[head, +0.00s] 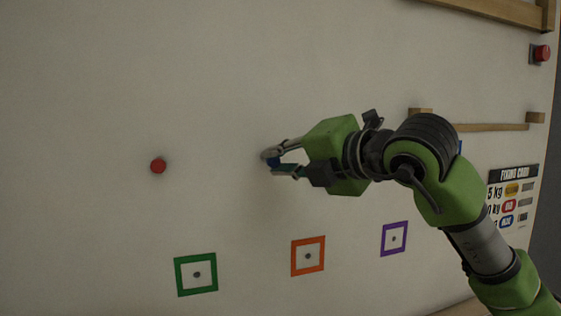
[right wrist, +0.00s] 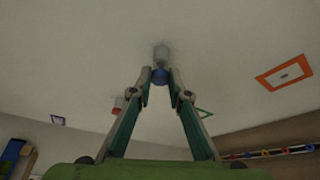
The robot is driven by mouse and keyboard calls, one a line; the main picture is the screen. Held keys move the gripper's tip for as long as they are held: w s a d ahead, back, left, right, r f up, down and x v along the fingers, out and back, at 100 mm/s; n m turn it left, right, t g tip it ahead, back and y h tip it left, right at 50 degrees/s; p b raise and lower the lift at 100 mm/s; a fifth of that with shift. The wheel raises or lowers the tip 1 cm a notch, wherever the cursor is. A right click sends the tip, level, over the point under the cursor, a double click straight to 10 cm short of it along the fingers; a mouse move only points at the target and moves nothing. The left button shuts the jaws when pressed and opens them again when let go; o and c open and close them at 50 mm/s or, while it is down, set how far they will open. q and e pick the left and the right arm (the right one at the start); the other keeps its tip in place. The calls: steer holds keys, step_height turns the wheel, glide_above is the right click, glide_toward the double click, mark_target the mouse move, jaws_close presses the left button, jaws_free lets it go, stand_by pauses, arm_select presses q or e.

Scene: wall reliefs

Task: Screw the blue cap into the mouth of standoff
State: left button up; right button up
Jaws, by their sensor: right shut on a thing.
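The blue cap (right wrist: 160,76) sits between the fingertips of my right gripper (right wrist: 160,82) in the right wrist view. A pale grey cylinder, the standoff (right wrist: 161,53), sticks out from the wall right beyond the cap. The cap lines up with its end and looks close to or touching it; I cannot tell whether it is inside the mouth. In the head view my right gripper (head: 271,163) is shut on the cap near the wall, and a little blue shows between its fingers. The standoff is mostly hidden there by the fingertips. My left gripper is not in view.
A red round piece (head: 158,166) is on the wall to the left. Green (head: 197,274), orange (head: 308,256) and purple (head: 394,238) square frames with dark centres lie below. A wooden rail (head: 490,127), a red button (head: 541,53) and a card (head: 514,195) are at right.

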steer(key=shift+w+a, duration=0.15)
steer(key=shift+w, duration=0.35)
steer(key=shift+r, duration=0.1)
steer(key=o, duration=0.9)
steer(key=shift+c, duration=0.2)
steer(key=shift+w, duration=0.1)
steer(key=v, duration=1.2)
steer(key=shift+a, duration=0.1)
